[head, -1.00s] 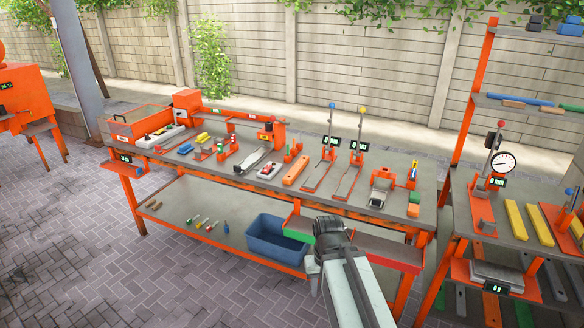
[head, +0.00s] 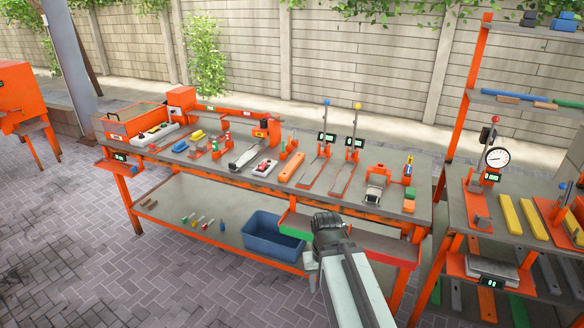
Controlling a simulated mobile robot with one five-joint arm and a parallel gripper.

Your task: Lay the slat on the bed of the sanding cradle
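My gripper (head: 328,222) is dark, at the end of my pale arm, in front of the long workbench and apart from everything on it. Its fingers are too small and turned away to show whether they are open. I cannot tell which piece is the task's slat. Long flat yellow pieces (head: 510,216) lie on the right bench, and a blue one (head: 511,98) lies on the shelf above it.
The long workbench (head: 222,168) holds several orange fixtures, levers and small blocks. A blue bin (head: 272,239) stands on its lower shelf. A red tray (head: 374,246) hangs at its front right. A dial gauge (head: 497,158) stands on the right bench. The paved floor (head: 190,285) in front is clear.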

